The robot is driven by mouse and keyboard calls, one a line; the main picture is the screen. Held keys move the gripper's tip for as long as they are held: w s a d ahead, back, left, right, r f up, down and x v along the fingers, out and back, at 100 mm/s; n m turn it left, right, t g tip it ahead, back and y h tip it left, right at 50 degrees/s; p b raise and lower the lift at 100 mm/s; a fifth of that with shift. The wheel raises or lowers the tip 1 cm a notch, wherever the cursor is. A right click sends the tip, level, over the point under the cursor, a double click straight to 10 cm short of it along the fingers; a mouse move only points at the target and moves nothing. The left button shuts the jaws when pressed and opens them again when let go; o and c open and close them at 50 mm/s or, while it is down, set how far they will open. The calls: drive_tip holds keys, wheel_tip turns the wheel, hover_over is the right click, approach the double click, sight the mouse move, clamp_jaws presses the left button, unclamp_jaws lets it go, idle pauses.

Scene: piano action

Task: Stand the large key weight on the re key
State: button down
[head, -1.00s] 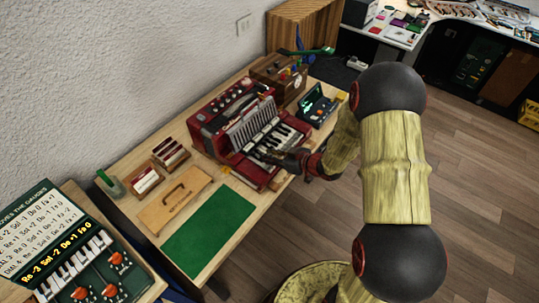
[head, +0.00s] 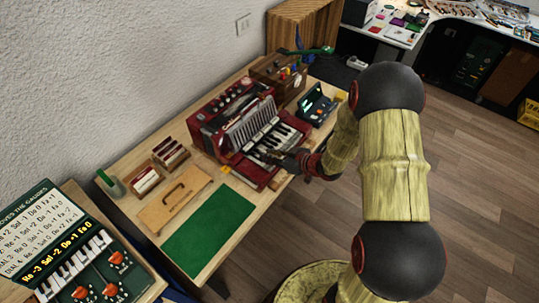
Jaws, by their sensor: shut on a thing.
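A red accordion (head: 213,124) lies on the wooden table with its black and white keys (head: 283,133) facing up. My gripper (head: 268,154) is over the near part of the keyboard, at the end of my arm reaching in from the right. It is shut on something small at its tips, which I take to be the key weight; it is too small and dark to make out. I cannot tell whether it touches a key. Which key is re cannot be read from this view.
A green mat (head: 209,232), a wooden board with a handle (head: 174,199) and small boxes of white pieces (head: 170,153) lie left of the accordion. A teal-lit case (head: 317,105) and a wooden tool box (head: 279,77) stand behind. A gauge panel (head: 70,255) is at lower left.

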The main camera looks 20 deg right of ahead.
drive_tip(key=shift+f+b, duration=0.35)
drive_tip(key=shift+f, duration=0.3)
idle(0.5)
drive_tip(key=c, duration=1.6)
unclamp_jaws()
drive_tip(key=shift+s, duration=0.1)
drive_tip(key=v, duration=1.1)
drive_tip(key=shift+s+d+r, duration=0.2)
drive_tip(key=shift+s+d, duration=0.05)
drive_tip(key=shift+d, duration=0.05)
